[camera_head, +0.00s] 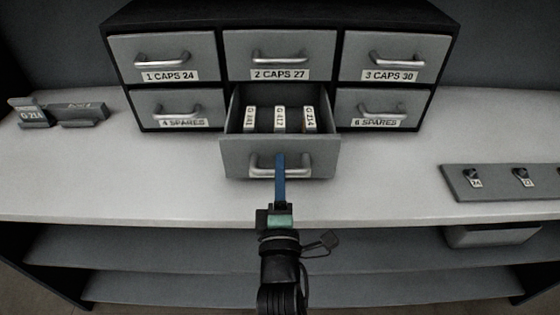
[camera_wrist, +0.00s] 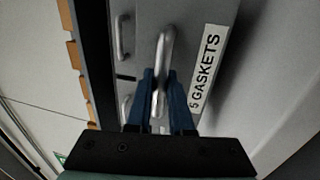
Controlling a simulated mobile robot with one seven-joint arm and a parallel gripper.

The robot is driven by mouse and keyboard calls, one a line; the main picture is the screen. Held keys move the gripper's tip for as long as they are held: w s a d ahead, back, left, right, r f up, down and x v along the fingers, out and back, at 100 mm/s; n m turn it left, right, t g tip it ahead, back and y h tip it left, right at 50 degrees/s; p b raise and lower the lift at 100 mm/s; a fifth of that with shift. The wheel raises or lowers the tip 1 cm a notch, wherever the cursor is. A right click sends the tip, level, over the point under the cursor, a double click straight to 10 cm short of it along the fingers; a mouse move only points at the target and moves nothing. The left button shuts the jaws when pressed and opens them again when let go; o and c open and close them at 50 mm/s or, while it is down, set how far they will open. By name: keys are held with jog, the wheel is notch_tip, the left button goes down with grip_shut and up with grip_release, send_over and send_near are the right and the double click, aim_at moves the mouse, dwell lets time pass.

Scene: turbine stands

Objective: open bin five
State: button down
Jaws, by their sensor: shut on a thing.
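Bin five (camera_head: 232,157) is the middle drawer of the lower row in the dark cabinet. It is pulled out toward me, and its inside shows several upright pale labelled pieces (camera_head: 280,118). In the wrist view its front (camera_wrist: 190,40) carries the label "5 GASKETS" (camera_wrist: 206,66). My gripper (camera_head: 279,163) reaches the drawer's handle from the front. In the wrist view its blue fingers (camera_wrist: 161,93) are shut on the silver bar handle (camera_wrist: 165,50), one on each side. In the head view the fingers hide part of the handle.
The other drawers, such as 2 CAPS 27 (camera_head: 280,42) and 6 SPARES (camera_head: 364,113), are shut. A grey holder (camera_head: 78,113) stands on the left, and a grey plate with small labelled parts (camera_head: 500,190) lies right. The white worktop (camera_head: 390,180) is clear around the drawer.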

jog(key=shift+s, duration=0.45)
jog(key=shift+p, duration=0.3)
jog(key=c, duration=0.8)
grip_release()
jog(key=shift+s, duration=0.1)
jog(key=s+f+b, duration=0.1)
jog(key=s+f, duration=0.1)
jog(key=s, duration=1)
jog(key=shift+s+f, duration=0.3)
jog(key=shift+s, duration=0.05)
jog(key=shift+w+r, duration=0.1)
